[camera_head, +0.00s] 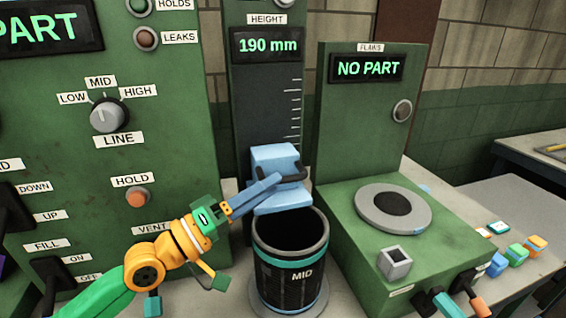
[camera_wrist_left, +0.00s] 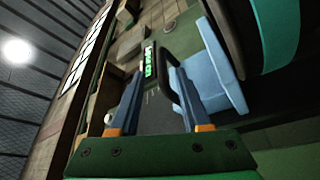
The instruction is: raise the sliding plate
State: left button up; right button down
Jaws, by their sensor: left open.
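The sliding plate (camera_head: 273,158) is a light blue block with a dark bar handle (camera_head: 292,172), on a dark upright column with a white scale. It stands low, just above the open black cylinder marked MID (camera_head: 291,270). The HEIGHT display (camera_head: 268,45) reads 190 mm. My left gripper (camera_head: 284,181) reaches in from the left at the handle, its blue fingers open. In the left wrist view the open fingers (camera_wrist_left: 157,88) show the handle (camera_wrist_left: 167,70) between their tips, with the blue plate (camera_wrist_left: 213,82) to the right. Contact is unclear.
A green panel (camera_head: 178,115) with a LINE knob (camera_head: 107,115) and HOLD button (camera_head: 137,197) stands left. Several small coloured sleeves (camera_head: 518,254) lie on the right table.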

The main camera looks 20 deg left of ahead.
aim_at(284, 179)
pick_arm(q)
jog(key=p+x, duration=0.1)
jog(key=x, duration=0.3)
jog(key=shift+w+f, duration=0.15)
jog(key=shift+w, duration=0.1)
jog(key=shift+s, duration=0.15)
grip_shut()
dwell(1.0)
